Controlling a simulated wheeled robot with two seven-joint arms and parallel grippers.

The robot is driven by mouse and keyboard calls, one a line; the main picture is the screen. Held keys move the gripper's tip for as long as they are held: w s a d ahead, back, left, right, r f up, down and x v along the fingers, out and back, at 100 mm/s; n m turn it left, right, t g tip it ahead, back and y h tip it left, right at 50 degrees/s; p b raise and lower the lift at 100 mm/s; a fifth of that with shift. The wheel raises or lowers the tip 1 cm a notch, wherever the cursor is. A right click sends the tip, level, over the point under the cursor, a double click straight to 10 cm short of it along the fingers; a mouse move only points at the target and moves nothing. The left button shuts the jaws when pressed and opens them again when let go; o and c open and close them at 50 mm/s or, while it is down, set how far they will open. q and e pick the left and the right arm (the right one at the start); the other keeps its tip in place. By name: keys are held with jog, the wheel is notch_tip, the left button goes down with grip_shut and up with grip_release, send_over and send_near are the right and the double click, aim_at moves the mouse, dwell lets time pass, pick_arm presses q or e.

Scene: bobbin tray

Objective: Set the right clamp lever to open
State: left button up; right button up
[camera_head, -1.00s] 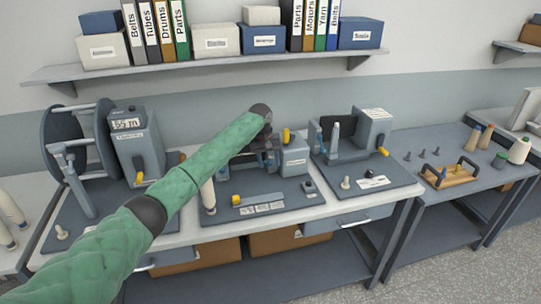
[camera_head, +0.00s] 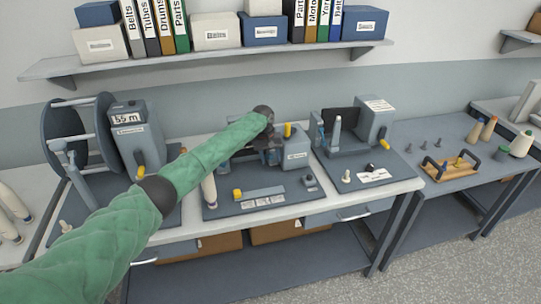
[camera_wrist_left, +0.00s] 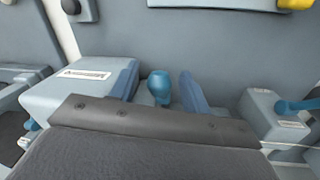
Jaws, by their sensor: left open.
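My left gripper (camera_head: 270,156) reaches down over the middle machine (camera_head: 297,152), with its fingers partly hidden by the wrist. In the left wrist view the fingers are apart, with a teal lever knob (camera_wrist_left: 160,86) showing in the gap between them. They do not visibly grip it. A second teal lever (camera_wrist_left: 296,105) sits on a grey labelled block at the right of that view. I cannot tell from the frames which of these is the right clamp lever. In the head view the clamp levers are too small and covered to read. My right gripper is not in view.
A spool winder (camera_head: 80,140) stands left of the middle machine and another grey unit (camera_head: 372,122) stands to the right. A yellow-topped post (camera_head: 287,130) rises close beside my wrist. A shelf (camera_head: 200,58) with boxes and binders hangs behind.

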pick_arm(q)
jog(key=shift+f, duration=0.1)
jog(key=shift+w+f, duration=0.1)
jog(key=shift+c, duration=0.5)
grip_shut()
jog(key=shift+d, duration=0.1)
jog(key=shift+s+f+t, duration=0.3)
jog(key=shift+f+t, duration=0.15)
jog(key=shift+t, duration=0.25)
jog(key=shift+s+d+f+t+y+b, duration=0.1)
jog(key=shift+s+f+t+y+b, duration=0.15)
jog(key=shift+t, duration=0.25)
jog(key=shift+d+f+t+y+b, duration=0.1)
jog(key=shift+f+t+y+b, duration=0.05)
jog(key=shift+f+t+y, duration=0.3)
jog(key=shift+s+f+m+t+y+b, duration=0.1)
jog(key=shift+f+m+t+y+b, duration=0.1)
jog(key=shift+f+t+b, duration=0.5)
jog(key=shift+s+f+m+t+y+b, duration=0.1)
jog(key=shift+f+t+y+b, duration=0.1)
jog(key=shift+t+b, duration=0.45)
jog(key=shift+t, duration=0.3)
